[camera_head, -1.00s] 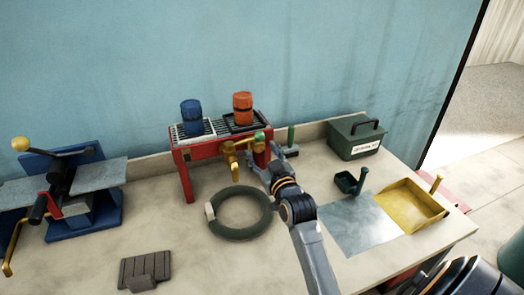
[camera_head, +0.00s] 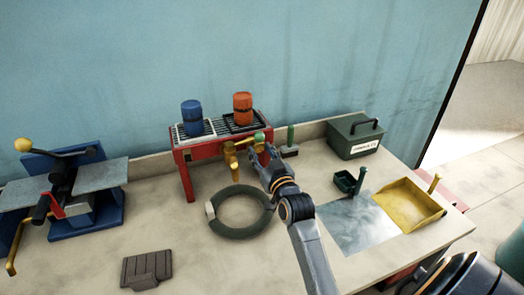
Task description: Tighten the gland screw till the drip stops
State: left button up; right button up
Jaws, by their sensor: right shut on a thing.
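A red stand (camera_head: 187,180) on the bench carries a blue drum (camera_head: 192,117) and an orange drum (camera_head: 243,108) on its grated top. A brass tap (camera_head: 232,160) hangs at the stand's front edge, below the orange drum. A green knob (camera_head: 259,138) sits at its right end. My right gripper (camera_head: 268,157) is at the tap's right end, just under the green knob, and shut on a part there. The gripper hides that part, so I cannot tell the gland screw apart. No drip can be made out. My left gripper is not in view.
A dark green ring (camera_head: 240,233) lies below the tap. A green box (camera_head: 355,137), a small green scoop (camera_head: 347,182), a metal sheet (camera_head: 360,228) and a yellow dustpan (camera_head: 409,206) lie right. A blue press (camera_head: 84,214) stands left. A grey brush-like block (camera_head: 146,268) lies in front.

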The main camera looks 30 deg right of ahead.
jog(key=o, duration=1.2)
jog(key=shift+s, duration=0.1)
jog(key=v, duration=1.1)
jog(key=shift+s+a, duration=0.25)
jog(key=shift+s, duration=0.1)
